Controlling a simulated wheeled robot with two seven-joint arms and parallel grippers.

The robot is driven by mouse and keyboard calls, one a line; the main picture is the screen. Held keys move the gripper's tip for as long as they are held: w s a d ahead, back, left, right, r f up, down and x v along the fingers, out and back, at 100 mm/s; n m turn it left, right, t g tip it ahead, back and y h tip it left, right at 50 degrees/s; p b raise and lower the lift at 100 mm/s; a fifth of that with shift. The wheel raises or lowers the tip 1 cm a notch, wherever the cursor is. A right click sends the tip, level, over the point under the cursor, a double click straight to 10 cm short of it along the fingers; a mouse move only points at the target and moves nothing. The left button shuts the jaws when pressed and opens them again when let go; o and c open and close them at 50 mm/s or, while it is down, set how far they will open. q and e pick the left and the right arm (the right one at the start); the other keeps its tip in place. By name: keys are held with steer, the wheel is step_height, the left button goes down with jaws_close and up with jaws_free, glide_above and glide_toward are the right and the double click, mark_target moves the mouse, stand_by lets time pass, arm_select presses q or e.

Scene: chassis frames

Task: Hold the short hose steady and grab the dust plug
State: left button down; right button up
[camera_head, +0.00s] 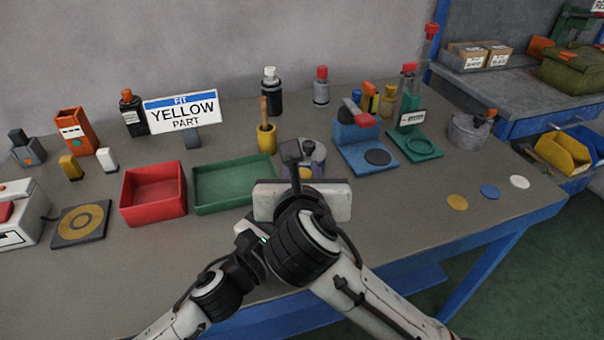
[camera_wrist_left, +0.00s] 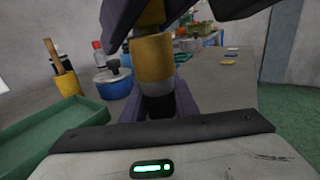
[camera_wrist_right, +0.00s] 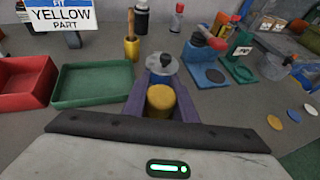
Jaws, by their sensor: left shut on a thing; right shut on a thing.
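The short hose (camera_wrist_left: 153,66) stands upright in the left wrist view, with a yellow body, a grey band and a black lower end. My left gripper (camera_wrist_left: 158,105) is shut around the black lower end. A yellow dust plug (camera_wrist_right: 161,98) shows from above in the right wrist view, between the purple fingers of my right gripper (camera_wrist_right: 162,90), which is shut on it. In the left wrist view the plug (camera_wrist_left: 150,13) is directly above the hose, in line with it. Whether the two are apart is hidden by the right fingers. In the head view my right wrist hides most of the left gripper.
A red tray (camera_head: 153,194) and a green tray (camera_head: 232,187) stand left of the grippers. A lidded pot (camera_wrist_right: 163,66) stands just behind. Blue (camera_head: 355,137) and green (camera_head: 413,146) fixtures are at the right. The front right tabletop is open apart from small discs.

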arm_select(q)
steer(key=shift+f, duration=0.1)
arm_select(e)
step_height(320, 180, up, 10)
arm_select(q)
steer(key=c, duration=1.3)
jaws_free()
steer(key=shift+c, duration=0.2)
